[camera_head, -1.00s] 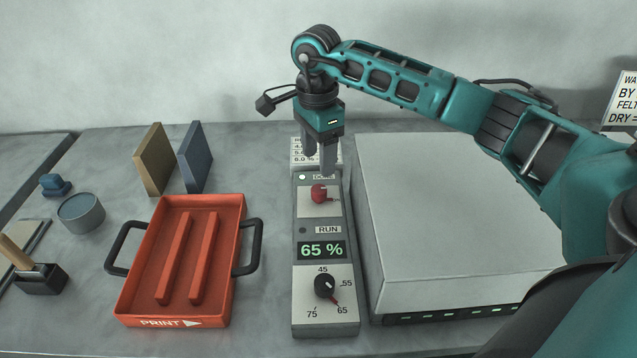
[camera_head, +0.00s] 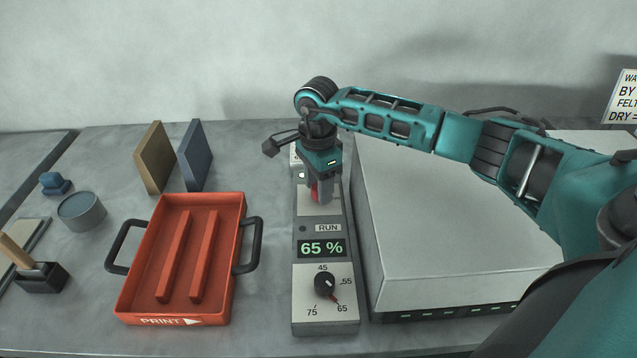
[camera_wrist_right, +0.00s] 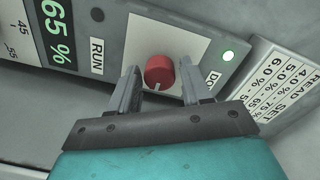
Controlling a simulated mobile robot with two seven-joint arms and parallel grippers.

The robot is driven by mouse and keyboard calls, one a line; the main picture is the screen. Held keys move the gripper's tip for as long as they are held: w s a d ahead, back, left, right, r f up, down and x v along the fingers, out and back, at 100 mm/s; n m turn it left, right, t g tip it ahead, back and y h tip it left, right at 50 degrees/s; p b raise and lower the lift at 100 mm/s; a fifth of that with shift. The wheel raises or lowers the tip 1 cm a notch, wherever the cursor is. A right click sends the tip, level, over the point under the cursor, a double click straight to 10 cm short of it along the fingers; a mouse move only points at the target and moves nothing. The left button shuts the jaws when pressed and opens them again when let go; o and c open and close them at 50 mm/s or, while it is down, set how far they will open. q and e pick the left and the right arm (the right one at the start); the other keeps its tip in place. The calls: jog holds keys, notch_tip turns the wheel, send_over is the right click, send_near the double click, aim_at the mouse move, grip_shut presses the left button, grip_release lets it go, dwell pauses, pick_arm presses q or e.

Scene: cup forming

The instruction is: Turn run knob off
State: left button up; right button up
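The red run knob (camera_head: 316,192) sits on the light plate at the far end of the grey control panel (camera_head: 325,237). My left gripper is not in view.
A display (camera_head: 321,248) reads 65 %, above a black dial (camera_head: 325,283) pointing near 65. A large grey box (camera_head: 450,230) stands close on the panel's right. A red tray (camera_head: 124,306) with black handles lies to the left. A label card (camera_wrist_right: 275,85) is behind the knob.

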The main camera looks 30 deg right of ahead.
jog(key=c, duration=0.8)
jog(key=shift+o, duration=0.2)
